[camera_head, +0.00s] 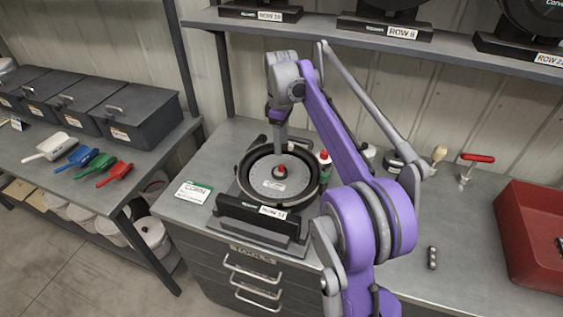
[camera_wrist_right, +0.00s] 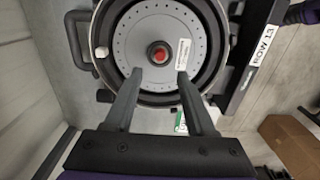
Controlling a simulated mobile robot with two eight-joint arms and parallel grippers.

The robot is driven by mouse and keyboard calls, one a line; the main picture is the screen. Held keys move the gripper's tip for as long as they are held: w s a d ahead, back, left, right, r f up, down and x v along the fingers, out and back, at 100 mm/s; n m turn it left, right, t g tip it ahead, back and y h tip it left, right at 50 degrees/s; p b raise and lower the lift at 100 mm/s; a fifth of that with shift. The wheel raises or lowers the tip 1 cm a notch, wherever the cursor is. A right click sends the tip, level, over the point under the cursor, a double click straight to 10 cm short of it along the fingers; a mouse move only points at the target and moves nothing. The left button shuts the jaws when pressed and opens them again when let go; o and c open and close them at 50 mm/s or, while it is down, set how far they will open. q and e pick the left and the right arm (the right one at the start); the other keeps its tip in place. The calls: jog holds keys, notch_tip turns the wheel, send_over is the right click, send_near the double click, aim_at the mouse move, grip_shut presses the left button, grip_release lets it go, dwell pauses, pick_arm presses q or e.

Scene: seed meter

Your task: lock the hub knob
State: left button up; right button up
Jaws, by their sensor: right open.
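The seed meter (camera_head: 253,205) sits on the grey workbench, a round black housing with a grey perforated disc (camera_head: 262,186) inside. The hub knob (camera_head: 281,170) is a small red-topped knob at the disc's centre. It also shows in the right wrist view (camera_wrist_right: 160,56) with a dark ring around it. My right gripper (camera_head: 280,150) reaches down over the disc from behind the meter. In the right wrist view my right gripper (camera_wrist_right: 158,76) is open, its fingertips short of the knob and on either side of it, with nothing between them. My left gripper is not seen.
A green-and-white card (camera_head: 194,192) lies left of the meter, and a red-capped bottle (camera_head: 324,158) stands at its right. A red bin (camera_head: 532,235) is at the far right. Coloured scoops (camera_head: 85,157) and black boxes (camera_head: 137,108) are on the left table.

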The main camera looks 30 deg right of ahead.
aim_at(281, 166)
notch_tip(281, 166, down, 9)
jog(key=shift+r, duration=0.15)
grip_shut()
dwell(0.4)
